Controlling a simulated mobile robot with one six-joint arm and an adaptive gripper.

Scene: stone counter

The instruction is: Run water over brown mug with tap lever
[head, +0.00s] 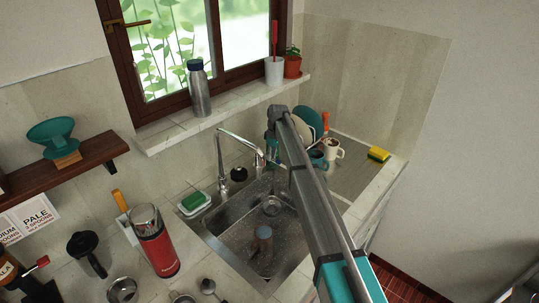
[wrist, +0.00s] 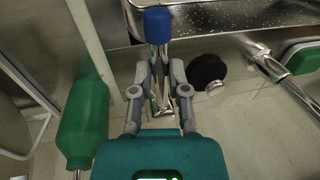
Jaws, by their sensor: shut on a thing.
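A brownish mug-like thing with a pale blue-grey top (head: 264,234) sits in the steel sink (head: 232,240); I take it for the brown mug. The chrome tap (head: 220,160) stands at the sink's back edge, its spout reaching right over the basin. In the wrist view, my gripper (wrist: 159,68) is shut on a chrome stem with a blue end (wrist: 158,25), which looks like the tap lever. I cannot tell whether water runs.
A black plug (wrist: 207,68) and a green bottle (wrist: 85,120) flank my gripper. A green sponge (head: 192,201) lies left of the sink. Crockery and a white mug (head: 333,150) stand on the drainer at right. A red flask (head: 156,243) stands at front left.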

